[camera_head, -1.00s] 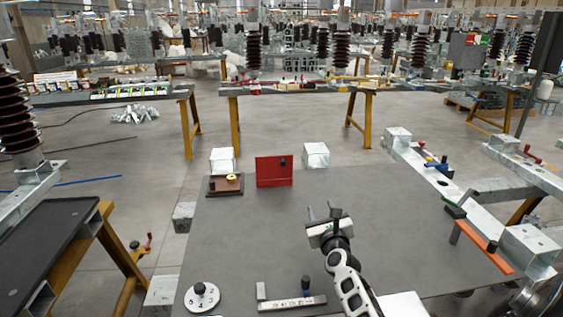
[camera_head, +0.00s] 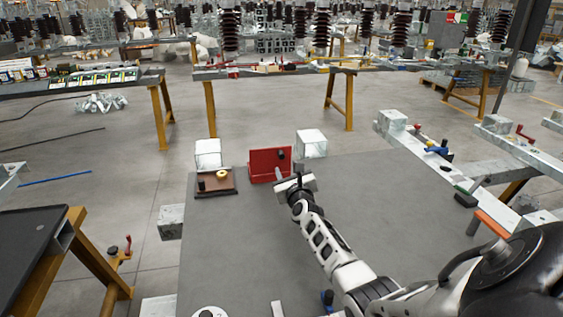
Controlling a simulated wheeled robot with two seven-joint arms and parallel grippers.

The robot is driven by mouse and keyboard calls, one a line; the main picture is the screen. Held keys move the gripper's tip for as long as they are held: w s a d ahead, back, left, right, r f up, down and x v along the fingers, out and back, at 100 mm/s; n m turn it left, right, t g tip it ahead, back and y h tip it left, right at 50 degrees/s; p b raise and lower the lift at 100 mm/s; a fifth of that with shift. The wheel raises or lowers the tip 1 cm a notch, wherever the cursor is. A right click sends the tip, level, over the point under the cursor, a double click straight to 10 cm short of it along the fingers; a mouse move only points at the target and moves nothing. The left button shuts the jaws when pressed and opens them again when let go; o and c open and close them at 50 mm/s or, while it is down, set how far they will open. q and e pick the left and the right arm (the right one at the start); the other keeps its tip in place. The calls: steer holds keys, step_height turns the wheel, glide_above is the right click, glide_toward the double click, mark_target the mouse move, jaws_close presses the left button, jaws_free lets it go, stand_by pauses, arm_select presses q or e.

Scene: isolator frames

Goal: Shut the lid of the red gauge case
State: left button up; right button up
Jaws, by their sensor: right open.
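The red gauge case (camera_head: 263,164) stands at the far edge of the grey table, its red lid upright with a small dark knob near the top right. My right gripper (camera_head: 286,176) is at the front right of the case, its fingers close to the lid. It is open, and nothing shows between the fingers. Whether a finger touches the case I cannot tell. The gripper hides the lower right part of the case. My left gripper is not in view.
White blocks (camera_head: 208,153) (camera_head: 311,143) stand behind. A white dial (camera_head: 208,313) is cut off at the bottom. The table's middle left is clear.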

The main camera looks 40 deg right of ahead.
mark_target(282, 156)
steer(key=b+x, duration=0.2)
steer(key=x, duration=0.1)
steer(key=b+x, duration=0.3)
steer(key=x, duration=0.1)
steer(key=shift+f, duration=0.25)
steer(key=shift+w+d+r, duration=0.1)
steer(key=shift+w+d, duration=0.05)
steer(key=shift+w, duration=0.15)
steer(key=shift+w+d+r+b, duration=0.15)
steer(key=shift+w+b, duration=0.05)
steer(key=shift+b, duration=0.2)
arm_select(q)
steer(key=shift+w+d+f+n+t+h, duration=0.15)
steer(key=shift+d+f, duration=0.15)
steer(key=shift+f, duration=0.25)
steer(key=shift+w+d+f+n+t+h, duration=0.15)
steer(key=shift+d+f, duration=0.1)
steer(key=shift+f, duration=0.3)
arm_select(e)
jaws_close()
